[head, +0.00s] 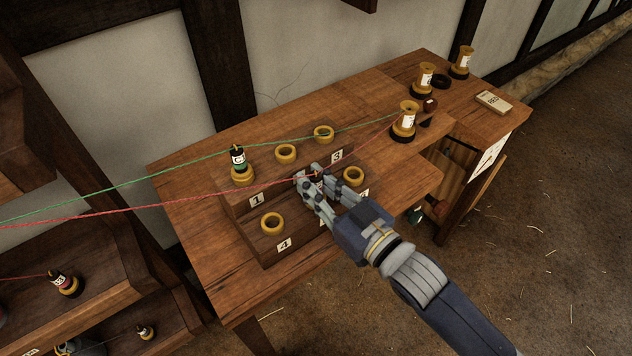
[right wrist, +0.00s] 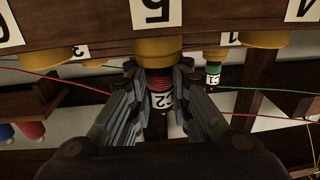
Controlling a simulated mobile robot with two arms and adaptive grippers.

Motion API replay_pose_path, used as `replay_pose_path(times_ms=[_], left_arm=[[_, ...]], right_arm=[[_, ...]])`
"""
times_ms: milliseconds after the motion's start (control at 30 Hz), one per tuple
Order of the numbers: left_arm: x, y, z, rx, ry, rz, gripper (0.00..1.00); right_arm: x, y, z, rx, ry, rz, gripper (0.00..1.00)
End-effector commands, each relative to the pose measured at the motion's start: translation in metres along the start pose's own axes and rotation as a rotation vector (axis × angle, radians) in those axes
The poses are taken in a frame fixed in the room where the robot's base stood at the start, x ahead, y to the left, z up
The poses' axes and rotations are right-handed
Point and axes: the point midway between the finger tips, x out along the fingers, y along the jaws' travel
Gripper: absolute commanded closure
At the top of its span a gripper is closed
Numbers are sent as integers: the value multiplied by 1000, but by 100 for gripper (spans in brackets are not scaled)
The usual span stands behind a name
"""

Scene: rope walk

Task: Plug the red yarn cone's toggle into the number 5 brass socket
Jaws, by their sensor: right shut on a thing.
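My right gripper (head: 316,178) is shut on a dark toggle with a red winding and a C2 label. The toggle (right wrist: 161,98) shows between both fingers in the right wrist view, where the scene is upside down. It is lined up with the number 5 brass socket (right wrist: 158,48), its red winding close to the socket's rim. I cannot tell whether its end is inside. In the head view my gripper hides this socket. A red line runs across the head view, past the toggle. My left gripper is not in view.
The stepped block carries empty brass sockets 4 (head: 272,223), 2 (head: 286,154), 3 (head: 324,133) and 6 (head: 353,176). A green toggle C1 (head: 238,156) stands in socket 1. A green line crosses behind. Labelled bobbins (head: 405,121) stand at the right. Shelves (head: 100,280) are at lower left.

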Motion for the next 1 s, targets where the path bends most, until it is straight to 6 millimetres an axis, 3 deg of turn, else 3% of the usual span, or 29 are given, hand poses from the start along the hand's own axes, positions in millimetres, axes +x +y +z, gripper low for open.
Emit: replay_pose_path(times_ms=[67,433,1000], left_arm=[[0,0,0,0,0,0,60],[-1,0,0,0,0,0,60],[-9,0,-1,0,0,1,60]], right_arm=[[0,0,0,0,1,0,73],[-2,0,1,0,-1,0,73],[-47,0,2,1,-4,1,73]])
